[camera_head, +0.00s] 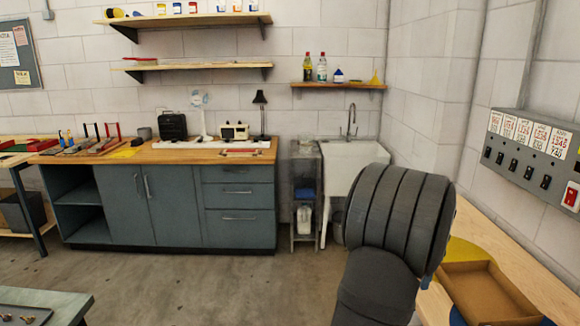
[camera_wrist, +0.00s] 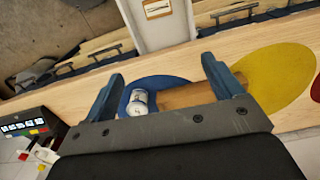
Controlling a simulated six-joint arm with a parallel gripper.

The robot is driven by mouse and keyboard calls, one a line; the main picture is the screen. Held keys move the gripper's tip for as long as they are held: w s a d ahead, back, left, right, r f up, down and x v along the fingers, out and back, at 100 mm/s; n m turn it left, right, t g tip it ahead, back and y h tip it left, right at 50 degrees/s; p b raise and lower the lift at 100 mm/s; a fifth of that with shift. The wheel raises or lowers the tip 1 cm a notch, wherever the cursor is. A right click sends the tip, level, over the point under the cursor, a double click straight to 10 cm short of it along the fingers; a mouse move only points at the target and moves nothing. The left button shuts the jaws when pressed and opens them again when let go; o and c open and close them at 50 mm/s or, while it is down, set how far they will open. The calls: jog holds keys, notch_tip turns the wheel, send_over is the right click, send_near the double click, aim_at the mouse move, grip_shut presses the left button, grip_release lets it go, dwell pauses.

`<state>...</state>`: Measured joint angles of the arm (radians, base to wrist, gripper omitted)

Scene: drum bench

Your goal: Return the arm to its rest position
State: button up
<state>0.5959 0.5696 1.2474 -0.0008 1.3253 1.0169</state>
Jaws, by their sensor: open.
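My gripper (camera_wrist: 163,68) is open in the wrist view, its two blue-grey fingers spread wide with nothing held between them. Beyond and below the fingers is a light wooden bench top (camera_wrist: 60,118). In the head view my dark grey arm rises at the lower right, in front of the sink and the bench.
A small white and blue can (camera_wrist: 138,102) stands beside a brown cardboard tray (camera_head: 490,290), near blue and yellow (camera_wrist: 275,75) discs on the bench. A grey switch panel (camera_head: 530,145) is on the right wall. A white sink (camera_head: 345,165) is behind my arm. The floor (camera_head: 200,285) centre-left is clear.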

jog(key=s+d, duration=0.5)
jog(key=d, duration=0.5)
jog(key=s+d, duration=0.5)
jog(key=d, duration=0.5)
jog(key=s+d+n, duration=0.1)
jog(key=s+d, duration=0.4)
jog(key=d, duration=0.5)
jog(key=shift+s+r, duration=0.15)
